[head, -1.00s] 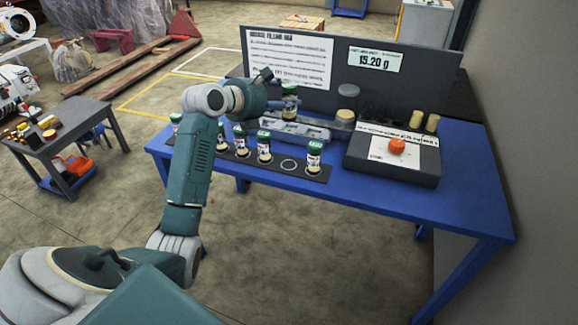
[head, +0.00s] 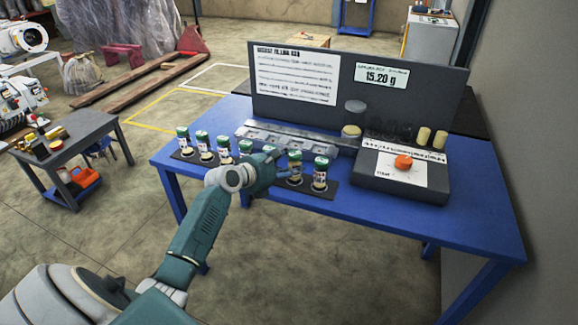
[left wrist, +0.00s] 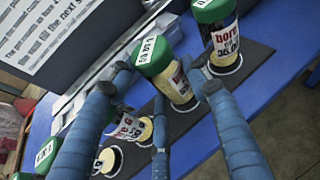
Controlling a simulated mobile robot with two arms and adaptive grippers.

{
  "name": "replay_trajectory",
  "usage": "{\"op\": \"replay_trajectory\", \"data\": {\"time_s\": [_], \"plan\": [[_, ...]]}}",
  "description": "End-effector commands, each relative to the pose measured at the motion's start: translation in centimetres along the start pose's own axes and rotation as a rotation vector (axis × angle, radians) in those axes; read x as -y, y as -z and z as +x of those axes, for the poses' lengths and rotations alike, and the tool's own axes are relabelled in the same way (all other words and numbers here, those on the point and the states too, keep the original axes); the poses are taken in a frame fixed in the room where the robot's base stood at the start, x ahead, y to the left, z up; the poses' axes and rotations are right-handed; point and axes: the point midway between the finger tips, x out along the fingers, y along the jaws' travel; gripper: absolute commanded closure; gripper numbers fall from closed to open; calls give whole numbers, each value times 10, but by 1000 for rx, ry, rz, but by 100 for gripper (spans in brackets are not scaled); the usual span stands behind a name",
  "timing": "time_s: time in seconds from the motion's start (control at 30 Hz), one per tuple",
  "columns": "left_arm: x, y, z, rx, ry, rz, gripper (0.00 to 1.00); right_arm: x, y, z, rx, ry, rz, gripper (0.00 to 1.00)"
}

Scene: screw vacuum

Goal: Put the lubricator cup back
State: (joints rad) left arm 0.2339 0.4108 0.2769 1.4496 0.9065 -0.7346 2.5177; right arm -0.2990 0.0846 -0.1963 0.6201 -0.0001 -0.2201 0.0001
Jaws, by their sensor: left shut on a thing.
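The lubricator cup (head: 295,157), with a green lid and a printed label, is at the second place from the right in the row on the dark strip (head: 333,185). My left gripper (head: 286,171) is shut on it from the near side. In the left wrist view the cup (left wrist: 168,80) sits between the blue fingers (left wrist: 157,78), somewhat tilted in the picture. Its base is over or on the strip (left wrist: 248,60); I cannot tell whether it touches. Part of the cup is hidden by the fingers. My right gripper is not in view.
Another cup (head: 321,172) stands close on the right, and several more, such as the leftmost one (head: 183,138), stand on the left. A grey fixture (head: 300,138) lies behind the row. A console with an orange button (head: 403,162) is at the right. The blue table front (head: 400,225) is clear.

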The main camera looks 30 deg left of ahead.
Motion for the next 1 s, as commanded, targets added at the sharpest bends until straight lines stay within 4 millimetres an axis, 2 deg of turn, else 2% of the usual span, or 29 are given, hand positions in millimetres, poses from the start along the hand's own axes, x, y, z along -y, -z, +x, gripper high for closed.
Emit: {"op": "replay_trajectory", "data": {"time_s": [0.37, 0.4, 0.47, 0.83, 1.0], "plan": [[0, 3, 1, 1, 0, 0, 85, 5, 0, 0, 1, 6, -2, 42], [0, 3, 1, 1, 0, 1, 47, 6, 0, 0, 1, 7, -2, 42], [0, 3, 1, 1, 0, 1, 35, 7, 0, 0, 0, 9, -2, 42], [0, -1, 0, 1, 0, 3, 34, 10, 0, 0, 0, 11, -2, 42], [0, 1, -24, 0, 0, 1, 34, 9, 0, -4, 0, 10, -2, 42]]}}
